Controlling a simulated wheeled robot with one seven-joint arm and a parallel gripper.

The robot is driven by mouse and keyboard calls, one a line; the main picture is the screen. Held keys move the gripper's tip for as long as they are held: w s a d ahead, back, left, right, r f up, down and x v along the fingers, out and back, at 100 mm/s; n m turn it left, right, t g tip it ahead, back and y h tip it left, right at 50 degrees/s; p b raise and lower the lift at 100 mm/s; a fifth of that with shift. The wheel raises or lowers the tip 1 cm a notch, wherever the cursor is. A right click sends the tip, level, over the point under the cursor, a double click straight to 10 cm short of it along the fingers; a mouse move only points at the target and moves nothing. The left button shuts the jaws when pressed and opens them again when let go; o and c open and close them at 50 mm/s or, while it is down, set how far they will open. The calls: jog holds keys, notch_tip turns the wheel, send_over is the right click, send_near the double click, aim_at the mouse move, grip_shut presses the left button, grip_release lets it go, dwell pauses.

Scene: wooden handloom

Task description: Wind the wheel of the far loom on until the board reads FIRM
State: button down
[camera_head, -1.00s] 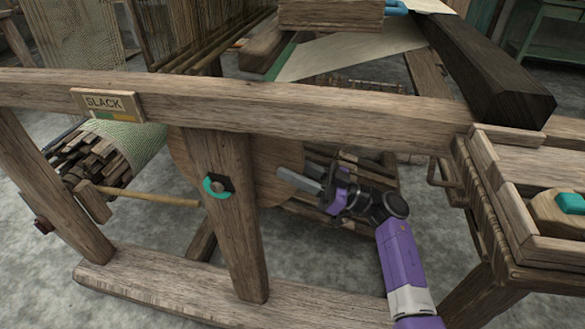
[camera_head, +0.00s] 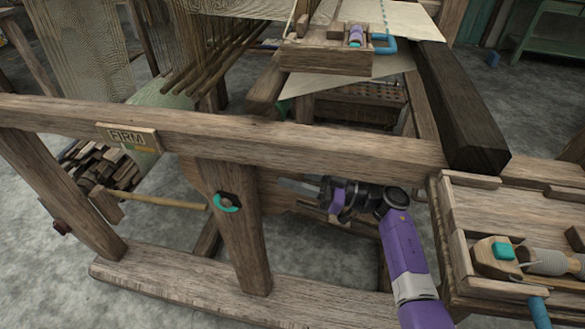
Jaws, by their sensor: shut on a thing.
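The board (camera_head: 128,139) on the loom's front rail reads FIRM. The wheel (camera_head: 264,187) is a wooden disc behind the upright post, which hides much of it. My gripper (camera_head: 287,185) is at the wheel's right side, its fingers pointing left, shut on its rim; the exact contact is hard to see. The cloth roll (camera_head: 150,122) is at the left behind the rail. A teal ring (camera_head: 228,203) sits around a hub on the post.
The front rail (camera_head: 300,145) runs above my gripper, and the post (camera_head: 238,240) stands to its left. A wooden tray (camera_head: 465,260) with a shuttle (camera_head: 497,258) is at the right. A dark beam (camera_head: 455,100) lies behind. Grey floor shows below.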

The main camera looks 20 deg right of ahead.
dwell(0.4)
jog(key=c, duration=1)
grip_release()
